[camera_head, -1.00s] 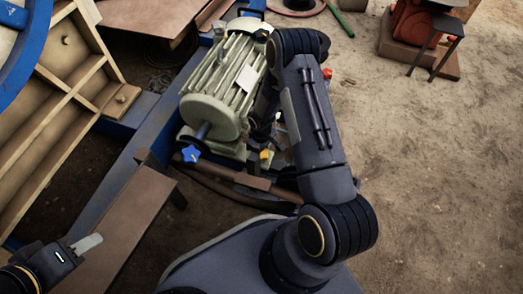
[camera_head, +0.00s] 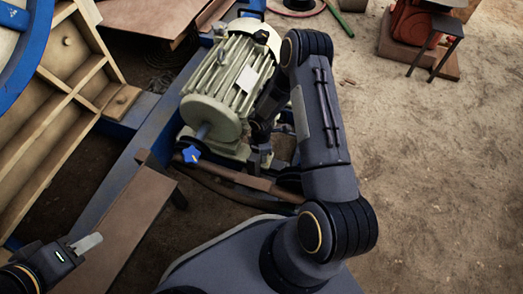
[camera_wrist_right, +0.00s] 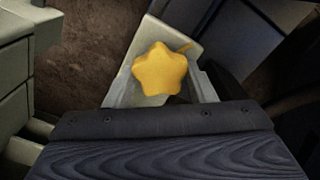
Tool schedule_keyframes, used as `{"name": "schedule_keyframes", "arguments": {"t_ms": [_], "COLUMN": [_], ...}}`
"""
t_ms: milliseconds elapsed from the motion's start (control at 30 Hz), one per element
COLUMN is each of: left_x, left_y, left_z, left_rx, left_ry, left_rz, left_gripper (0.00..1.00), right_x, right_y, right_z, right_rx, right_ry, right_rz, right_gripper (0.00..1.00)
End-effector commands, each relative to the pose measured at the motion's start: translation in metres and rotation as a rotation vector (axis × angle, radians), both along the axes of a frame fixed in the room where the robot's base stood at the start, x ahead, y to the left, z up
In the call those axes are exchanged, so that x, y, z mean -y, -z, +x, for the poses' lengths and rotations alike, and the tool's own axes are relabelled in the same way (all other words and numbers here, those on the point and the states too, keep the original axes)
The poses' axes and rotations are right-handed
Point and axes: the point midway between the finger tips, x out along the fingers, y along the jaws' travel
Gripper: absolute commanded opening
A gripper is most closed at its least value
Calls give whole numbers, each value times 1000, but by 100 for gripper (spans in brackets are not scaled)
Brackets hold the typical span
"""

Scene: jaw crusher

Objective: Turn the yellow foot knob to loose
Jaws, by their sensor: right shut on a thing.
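The yellow foot knob (camera_wrist_right: 160,70) is star-shaped and sits in the middle of the right wrist view, on a pale metal foot (camera_wrist_right: 170,40). My right gripper (camera_wrist_right: 162,88) is shut on it, with pale finger parts at both sides. In the head view my right gripper (camera_head: 258,157) is down beside the front right foot of the grey-green motor (camera_head: 222,90), and the knob is hidden there. My left gripper (camera_head: 88,243) is at the lower left, away from the motor. Its pale finger part shows, but not whether it is open.
A blue star knob (camera_head: 191,154) is at the motor's front. A brown bar (camera_head: 240,180) runs low in front of the motor, and a brown beam (camera_head: 120,230) lies to the left. A red machine (camera_head: 412,25) stands at the back right.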

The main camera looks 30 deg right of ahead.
Motion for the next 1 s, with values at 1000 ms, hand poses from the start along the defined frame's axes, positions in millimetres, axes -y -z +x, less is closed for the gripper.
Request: {"name": "schedule_keyframes", "arguments": {"t_ms": [1000], "left_x": [0], "left_y": [-11], "left_z": [0], "left_rx": [0], "left_ry": [0], "left_rz": [0], "left_gripper": [36], "right_x": [0], "right_y": [0], "right_z": [0], "right_rx": [0], "right_ry": [-611], "right_rz": [0], "right_gripper": [27]}}
